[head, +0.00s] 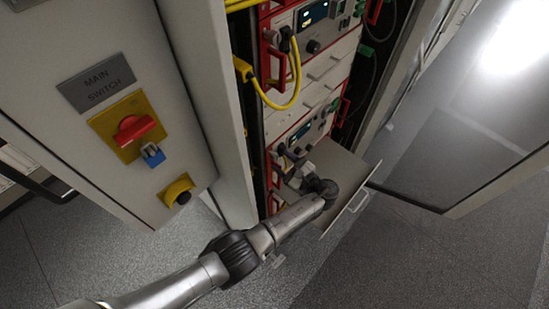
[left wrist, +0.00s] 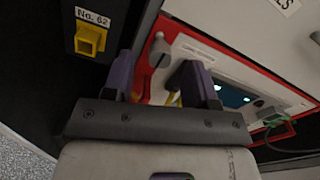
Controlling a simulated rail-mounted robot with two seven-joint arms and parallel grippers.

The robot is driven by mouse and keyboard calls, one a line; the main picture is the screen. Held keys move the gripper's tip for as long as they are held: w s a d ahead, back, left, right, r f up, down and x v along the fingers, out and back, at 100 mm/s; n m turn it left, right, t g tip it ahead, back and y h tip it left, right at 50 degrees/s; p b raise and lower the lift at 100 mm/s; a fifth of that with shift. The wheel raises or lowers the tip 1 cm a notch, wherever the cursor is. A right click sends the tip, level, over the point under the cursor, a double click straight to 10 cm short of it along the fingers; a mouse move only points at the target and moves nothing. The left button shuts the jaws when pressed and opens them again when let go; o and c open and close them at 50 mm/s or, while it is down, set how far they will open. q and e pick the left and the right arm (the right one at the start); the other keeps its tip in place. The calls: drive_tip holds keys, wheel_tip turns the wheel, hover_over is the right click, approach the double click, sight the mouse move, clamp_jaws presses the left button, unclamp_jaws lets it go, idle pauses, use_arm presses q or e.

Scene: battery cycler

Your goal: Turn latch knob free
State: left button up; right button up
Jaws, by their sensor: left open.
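My left gripper (head: 284,157) is at the front of the lower red-framed unit (head: 309,128) in the open cabinet. In the left wrist view its two purple fingers (left wrist: 157,78) stand apart, one on each side of a grey knob (left wrist: 158,50), which looks like the latch knob. The knob sits at the left edge of the unit's red frame (left wrist: 151,78). I cannot tell whether a finger touches it, and the fingers and palm hide what lies below it. In the head view the knob cannot be made out clearly beside the hand. My right gripper is in neither view.
A grey pull-out shelf (head: 341,169) juts out below my left wrist. Yellow cables (head: 297,77) hang from the upper unit. A yellow socket (left wrist: 88,40) labelled No. 62 is left of the fingers. The main switch panel (head: 128,127) stands left; an open door (head: 455,130) stands right.

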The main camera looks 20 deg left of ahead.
sight(273, 155)
use_arm(q)
drive_tip(key=shift+x, duration=1.1)
drive_tip(key=shift+c, duration=0.3)
drive_tip(key=c, duration=0.9)
drive_tip(key=shift+o, duration=0.2)
